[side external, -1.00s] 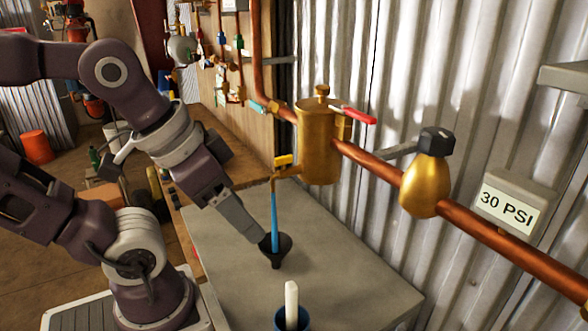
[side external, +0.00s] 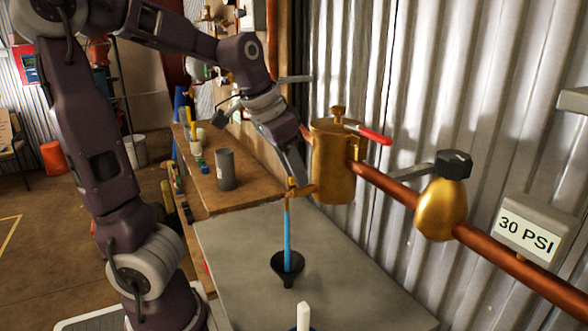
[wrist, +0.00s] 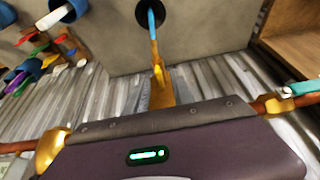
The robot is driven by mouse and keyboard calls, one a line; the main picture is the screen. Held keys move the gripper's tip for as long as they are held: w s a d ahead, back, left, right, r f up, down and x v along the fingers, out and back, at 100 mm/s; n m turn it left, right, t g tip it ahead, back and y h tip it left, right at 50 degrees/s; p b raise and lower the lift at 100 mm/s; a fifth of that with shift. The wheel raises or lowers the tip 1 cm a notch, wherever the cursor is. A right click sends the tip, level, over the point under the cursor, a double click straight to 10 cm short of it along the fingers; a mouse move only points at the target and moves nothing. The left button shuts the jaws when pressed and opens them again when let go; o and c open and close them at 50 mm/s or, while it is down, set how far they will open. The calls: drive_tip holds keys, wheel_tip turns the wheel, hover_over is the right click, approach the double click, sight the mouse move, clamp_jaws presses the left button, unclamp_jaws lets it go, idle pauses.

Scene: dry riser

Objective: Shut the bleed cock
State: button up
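The brass vessel (side external: 333,165) sits on the copper pipe along the corrugated wall. The bleed cock (side external: 296,188) sticks out from its left side on a thin brass spout. A blue stream (side external: 287,232) runs from the spout down into a black funnel (side external: 287,268) on the grey bench. My gripper (side external: 301,180) points down at the cock, its fingertips beside or touching it; the fingers partly hide the handle. Their gap does not show. In the wrist view the brass spout (wrist: 157,68) and stream (wrist: 152,20) appear beyond the dark gripper body, which hides the fingertips.
A red lever (side external: 373,135) juts out right of the vessel. A black-capped brass bulb (side external: 441,208) and a 30 PSI sign (side external: 527,236) are further right on the pipe. A grey cylinder (side external: 225,169) stands on the wooden bench. The grey bench (side external: 350,275) has free room.

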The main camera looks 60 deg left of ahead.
clamp_jaws()
drive_tip(key=shift+m, duration=0.3)
drive_tip(key=m+h, duration=0.1)
drive_tip(key=m, duration=0.2)
drive_tip(key=shift+w+a+m+h, duration=0.1)
drive_tip(key=shift+a+m+h, duration=0.1)
drive_tip(key=shift+m+h, duration=0.2)
drive_tip(key=m, duration=0.1)
drive_tip(key=m+g+h, duration=0.1)
drive_tip(key=m, duration=0.1)
drive_tip(key=shift+a+m, duration=0.2)
drive_tip(key=shift+m, duration=0.1)
drive_tip(key=m, duration=0.1)
drive_tip(key=m+g, duration=0.1)
drive_tip(key=m, duration=0.1)
drive_tip(key=m+h, duration=0.1)
drive_tip(key=m, duration=0.1)
drive_tip(key=shift+w+a+g, duration=0.1)
drive_tip(key=shift+w+g, duration=0.15)
drive_tip(key=shift+g, duration=0.05)
drive_tip(key=shift+m, duration=0.3)
unclamp_jaws()
